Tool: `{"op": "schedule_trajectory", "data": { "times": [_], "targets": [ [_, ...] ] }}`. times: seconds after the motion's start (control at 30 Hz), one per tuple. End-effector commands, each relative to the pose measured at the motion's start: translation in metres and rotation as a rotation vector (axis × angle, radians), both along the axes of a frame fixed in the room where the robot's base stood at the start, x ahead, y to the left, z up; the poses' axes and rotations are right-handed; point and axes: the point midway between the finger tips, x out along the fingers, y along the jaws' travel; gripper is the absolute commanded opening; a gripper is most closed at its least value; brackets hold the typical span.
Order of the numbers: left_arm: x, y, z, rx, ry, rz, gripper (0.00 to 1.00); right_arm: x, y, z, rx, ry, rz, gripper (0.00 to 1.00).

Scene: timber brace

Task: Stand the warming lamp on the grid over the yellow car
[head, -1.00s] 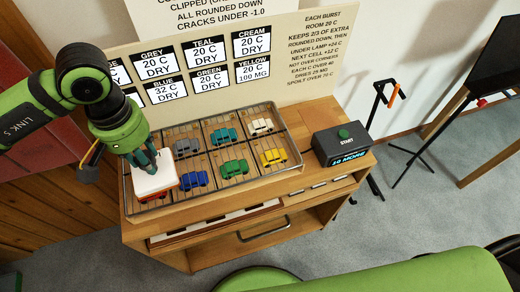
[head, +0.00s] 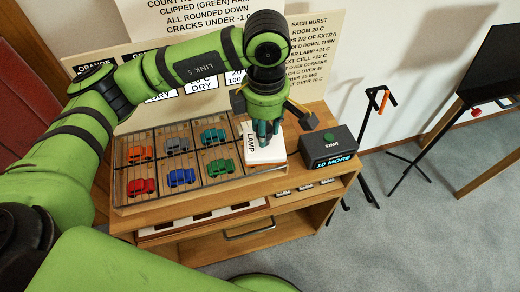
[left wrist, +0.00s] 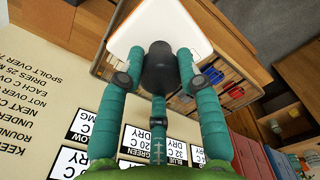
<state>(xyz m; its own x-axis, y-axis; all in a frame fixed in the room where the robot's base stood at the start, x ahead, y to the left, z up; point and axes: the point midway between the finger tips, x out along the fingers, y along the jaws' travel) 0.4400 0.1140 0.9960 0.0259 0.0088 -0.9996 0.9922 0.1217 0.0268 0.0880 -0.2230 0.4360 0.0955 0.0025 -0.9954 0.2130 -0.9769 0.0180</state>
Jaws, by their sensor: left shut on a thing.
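The warming lamp (head: 266,152) is a white block marked LAMP, with a black knob (left wrist: 158,68) seen in the left wrist view. My left gripper (head: 265,130) is shut on that knob, its teal fingers around it. The lamp is at the right end of the wire grid (head: 190,196), at the front cell where the yellow car stood. The yellow car is hidden behind the lamp, and the cream car is hidden by my gripper. I cannot tell whether the lamp touches the grid. My right gripper is not in view.
Orange (head: 140,153), grey (head: 176,145), teal (head: 212,136), red (head: 141,187), blue (head: 181,177) and green (head: 220,168) cars sit in the other cells. A dark START box (head: 328,148) reading 10 MORE stands just right of the lamp. Sign boards rise behind.

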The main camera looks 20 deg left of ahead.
Motion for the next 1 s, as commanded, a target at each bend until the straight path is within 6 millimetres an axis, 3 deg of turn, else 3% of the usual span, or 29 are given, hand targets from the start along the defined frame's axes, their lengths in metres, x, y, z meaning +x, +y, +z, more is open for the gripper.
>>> {"op": "schedule_trajectory", "data": {
  "times": [0.4,0.6,0.83,1.0],
  "targets": [
    [0.010,-0.051,0.009,-0.027,0.005,1.096,0.00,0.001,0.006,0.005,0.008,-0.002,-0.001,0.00],
    [0.011,-0.070,0.012,-0.028,0.008,1.526,0.00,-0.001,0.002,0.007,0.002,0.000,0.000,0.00],
    [0.012,-0.078,0.013,-0.026,0.011,1.762,0.00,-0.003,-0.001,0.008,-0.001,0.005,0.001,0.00],
    [0.019,-0.055,-0.001,-0.019,0.012,1.793,0.00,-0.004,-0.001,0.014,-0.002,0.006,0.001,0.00]
  ]
}}
